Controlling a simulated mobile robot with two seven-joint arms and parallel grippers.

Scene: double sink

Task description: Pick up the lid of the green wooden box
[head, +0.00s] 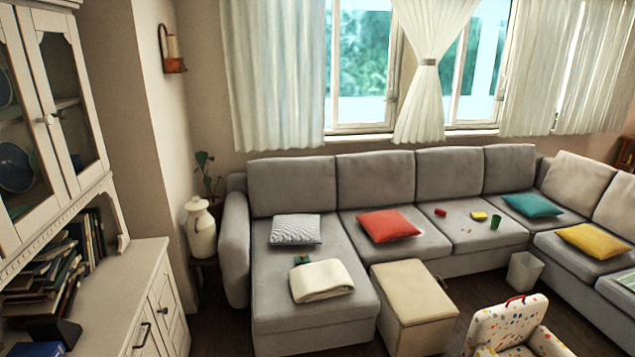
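A small dark green object (302,260) sits on the left chaise seat of the grey sofa, just behind a folded cream blanket (321,281). It may be the green wooden box, but it is too small to tell, and no lid can be made out. A green cup-like object (495,221) stands on another seat further right. Neither of my grippers shows in the head view.
The grey sofa (345,180) runs under the windows with several cushions. A beige ottoman (415,285), a white bin (524,271) and a spotted child's chair (510,325) stand in front. A white cabinet (105,290) fills the left side.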

